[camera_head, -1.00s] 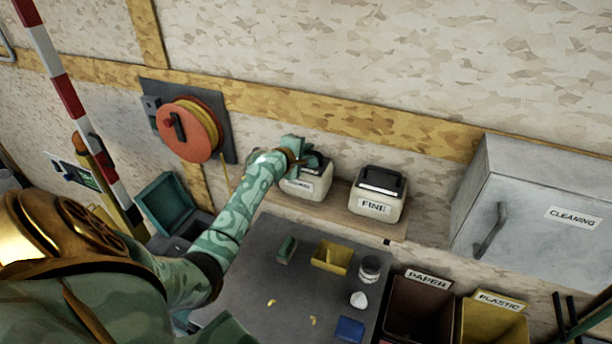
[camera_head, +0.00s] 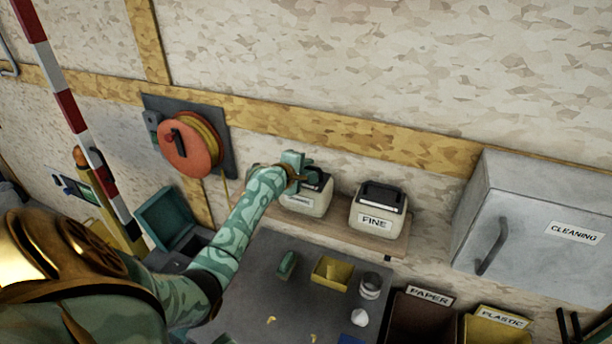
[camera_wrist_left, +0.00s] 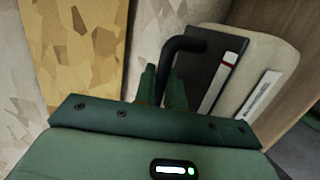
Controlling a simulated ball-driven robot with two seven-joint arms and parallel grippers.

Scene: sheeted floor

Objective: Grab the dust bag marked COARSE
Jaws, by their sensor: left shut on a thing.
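The left dust bag (camera_head: 308,200) is a cream box-like bag with a dark top on the wall shelf. Its label is partly hidden and too small to read surely. My left gripper (camera_head: 303,178) is at its top, shut on its black handle. In the left wrist view the handle (camera_wrist_left: 186,44) bends down between the close-set fingers (camera_wrist_left: 162,88), beside the bag's dark top plate and pale side (camera_wrist_left: 275,60). A similar bag marked FINE (camera_head: 378,215) stands to the right, apart from the gripper. My right gripper is out of view.
The shelf (camera_head: 335,228) is above a grey table (camera_head: 255,290) with a yellow tray (camera_head: 331,273), a green block, a jar and small scraps. A grey CLEANING cabinet (camera_head: 530,225) stands right. An orange reel (camera_head: 188,148) hangs left on the wall.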

